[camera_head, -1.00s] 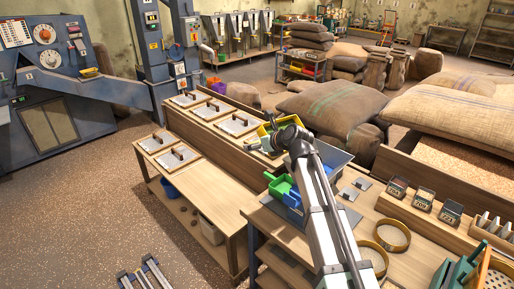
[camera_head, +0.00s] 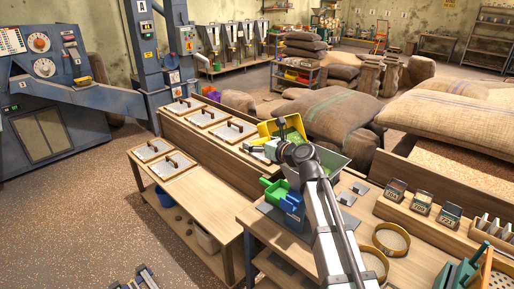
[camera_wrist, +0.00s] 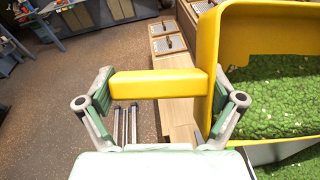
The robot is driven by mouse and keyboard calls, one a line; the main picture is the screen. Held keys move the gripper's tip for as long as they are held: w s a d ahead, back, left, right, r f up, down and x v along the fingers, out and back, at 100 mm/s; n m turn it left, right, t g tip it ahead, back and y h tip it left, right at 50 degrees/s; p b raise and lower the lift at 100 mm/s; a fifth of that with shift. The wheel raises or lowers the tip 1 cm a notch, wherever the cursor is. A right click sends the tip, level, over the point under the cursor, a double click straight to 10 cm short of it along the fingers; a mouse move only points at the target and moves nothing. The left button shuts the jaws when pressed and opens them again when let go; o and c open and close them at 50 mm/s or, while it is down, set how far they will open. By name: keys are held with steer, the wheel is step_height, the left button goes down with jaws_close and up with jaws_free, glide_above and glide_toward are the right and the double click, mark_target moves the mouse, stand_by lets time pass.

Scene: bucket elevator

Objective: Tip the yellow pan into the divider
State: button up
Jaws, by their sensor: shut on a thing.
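The yellow pan (camera_head: 292,124) is held up over the grey divider (camera_head: 336,161), tilted with its inside showing. In the wrist view the yellow pan (camera_wrist: 233,20) is at the right, with green grains (camera_wrist: 275,105) inside. More green grains (camera_wrist: 297,166) show below the pan's rim, inside a pale-edged container. A green bin (camera_head: 274,189) and a blue bin (camera_head: 292,202) sit at the divider's base. My arm hides part of the divider.
Two sieve rings (camera_head: 390,238) and small dark boxes (camera_head: 421,202) lie on the bench to the right. Lidded trays (camera_head: 183,106) line the benches at left. Large sacks (camera_head: 330,115) lie behind the divider.

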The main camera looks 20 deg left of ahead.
steer(key=shift+s+d+r+t+y+b, duration=0.15)
steer(key=shift+d+r+t+y+b, duration=0.3)
steer(key=shift+b, duration=2.1)
steer(key=shift+s+d+r+t+y+b, duration=0.25)
steer(key=shift+y+b, duration=0.4)
steer(key=shift+b, duration=1.9)
steer(key=shift+s+d+r+t+y+b, duration=0.2)
steer(key=shift+d+y+b, duration=0.2)
steer(key=shift+b, duration=1.3)
steer(key=shift+s+d+r+t+y+b, duration=0.15)
steer(key=shift+d+y+b, duration=0.25)
steer(key=shift+b, duration=1.25)
steer(key=d+y+b, duration=0.1)
steer(key=b, duration=0.3)
steer(key=t+y+b, duration=0.1)
steer(key=b, duration=0.4)
steer(key=s+d+t+y+b, duration=0.1)
steer(key=b, duration=0.4)
steer(key=shift+d+r+m, duration=0.3)
steer(key=shift+m, duration=0.1)
